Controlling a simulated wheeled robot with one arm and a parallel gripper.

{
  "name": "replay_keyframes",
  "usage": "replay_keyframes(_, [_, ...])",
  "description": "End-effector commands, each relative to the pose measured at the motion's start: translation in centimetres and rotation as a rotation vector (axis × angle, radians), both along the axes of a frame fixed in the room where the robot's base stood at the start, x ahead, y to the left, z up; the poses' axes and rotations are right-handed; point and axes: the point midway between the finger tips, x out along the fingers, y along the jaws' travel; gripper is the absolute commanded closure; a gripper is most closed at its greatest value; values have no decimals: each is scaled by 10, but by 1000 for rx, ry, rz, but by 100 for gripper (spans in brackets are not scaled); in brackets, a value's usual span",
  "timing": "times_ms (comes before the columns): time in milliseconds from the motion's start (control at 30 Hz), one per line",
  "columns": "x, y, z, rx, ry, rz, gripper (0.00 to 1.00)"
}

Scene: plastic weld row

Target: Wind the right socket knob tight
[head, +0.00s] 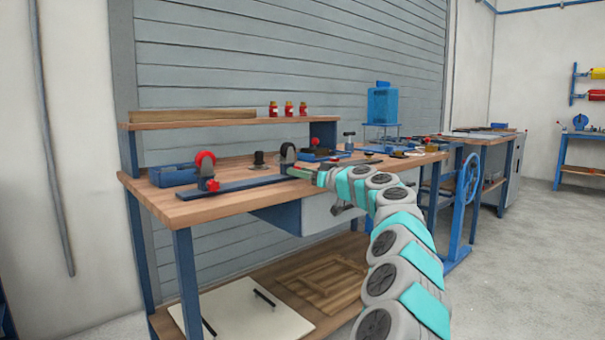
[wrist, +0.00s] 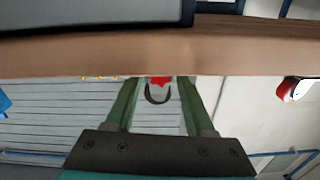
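A dark blue rail (head: 240,186) lies on the workbench and carries two ring-shaped sockets. The left socket (head: 205,161) has a red ring and a red knob at its front. The right socket (head: 287,154) has a black ring; my gripper (head: 298,172) hides its front in the head view. In the wrist view the right socket's red knob (wrist: 160,80) shows between the green fingers of my gripper (wrist: 158,88), with the dark ring (wrist: 157,97) by it. The fingers stand apart with a visible gap on each side of the knob.
The workbench (head: 186,212) has a blue bin (head: 173,176) at its left and a raised shelf (head: 220,121) with red bottles behind. A black-topped piece (head: 259,160) stands between the sockets. Small tools lie to the right. The wrist view is upside down, with the bench edge (wrist: 110,55) near my fingers.

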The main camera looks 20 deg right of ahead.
Motion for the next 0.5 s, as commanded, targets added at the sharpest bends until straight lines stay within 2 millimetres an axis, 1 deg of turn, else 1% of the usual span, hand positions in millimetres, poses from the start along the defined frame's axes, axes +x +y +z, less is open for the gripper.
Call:
replay_keyframes(33, [0, 0, 0, 0, 0, 0, 52])
replay_keyframes(67, [0, 0, 0, 0, 0, 0, 56])
replay_keyframes(433, [0, 0, 0, 0, 0, 0, 98])
replay_keyframes(467, [0, 0, 0, 0, 0, 0, 100])
replay_keyframes(500, [0, 0, 0, 0, 0, 0, 100])
